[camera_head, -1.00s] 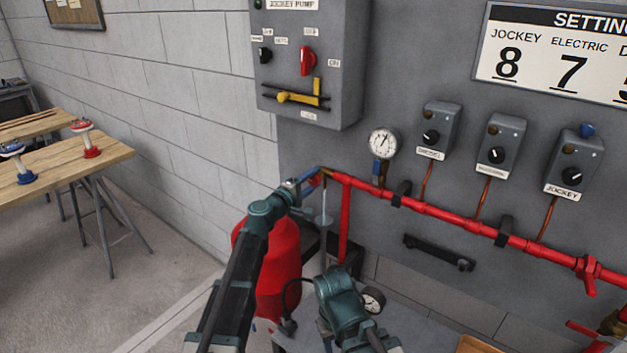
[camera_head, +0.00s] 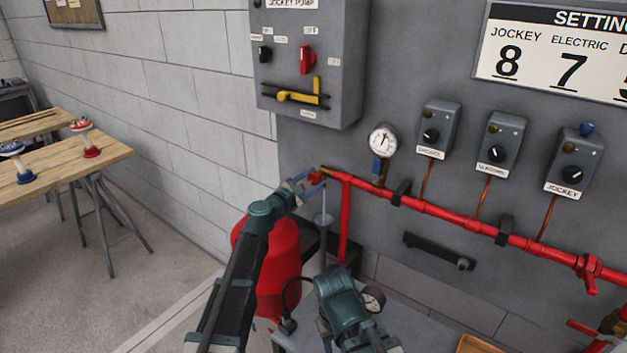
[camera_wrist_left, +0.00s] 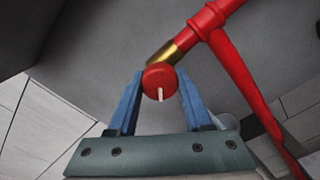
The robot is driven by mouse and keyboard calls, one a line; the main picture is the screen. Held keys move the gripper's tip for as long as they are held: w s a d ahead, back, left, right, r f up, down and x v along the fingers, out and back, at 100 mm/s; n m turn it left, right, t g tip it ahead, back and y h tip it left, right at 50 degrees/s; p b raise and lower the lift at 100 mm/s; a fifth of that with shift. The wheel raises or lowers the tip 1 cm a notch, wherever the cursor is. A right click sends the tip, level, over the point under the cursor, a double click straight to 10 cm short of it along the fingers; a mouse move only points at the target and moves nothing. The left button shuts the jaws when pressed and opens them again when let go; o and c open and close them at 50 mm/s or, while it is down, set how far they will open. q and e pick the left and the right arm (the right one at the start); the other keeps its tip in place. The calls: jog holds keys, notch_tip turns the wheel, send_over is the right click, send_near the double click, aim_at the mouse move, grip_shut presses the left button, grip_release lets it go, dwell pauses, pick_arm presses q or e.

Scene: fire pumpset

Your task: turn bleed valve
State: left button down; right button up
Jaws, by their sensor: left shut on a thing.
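The bleed valve has a round red knob (camera_wrist_left: 160,77) with a white mark that points down in the left wrist view. It sits on a brass stub (camera_wrist_left: 170,55) at the left end of the red pipe (camera_head: 450,216). My left gripper (camera_wrist_left: 159,84) has its blue fingers on both sides of the knob, shut on it. In the head view, the left gripper (camera_head: 303,181) reaches the same pipe end, and a bit of the red knob (camera_head: 316,178) shows beside its fingers. My right arm shows at the bottom, but its gripper cannot be made out.
A pressure gauge (camera_head: 383,140) stands above the pipe near the valve. A grey jockey pump box (camera_head: 340,60) hangs above. A red tank (camera_head: 275,265) stands below my left arm. Three small switch boxes (camera_head: 437,128) are on the wall. A wooden table (camera_head: 95,155) is at left.

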pick_arm(q)
jog(key=shift+n, duration=0.6)
jog(key=shift+s+n, duration=0.1)
jog(key=shift+n, duration=0.2)
jog(key=shift+c, duration=1.8)
grip_release()
jog(key=v, duration=1.3)
jog(key=shift+s+a, duration=0.3)
jog(key=shift+f, duration=0.1)
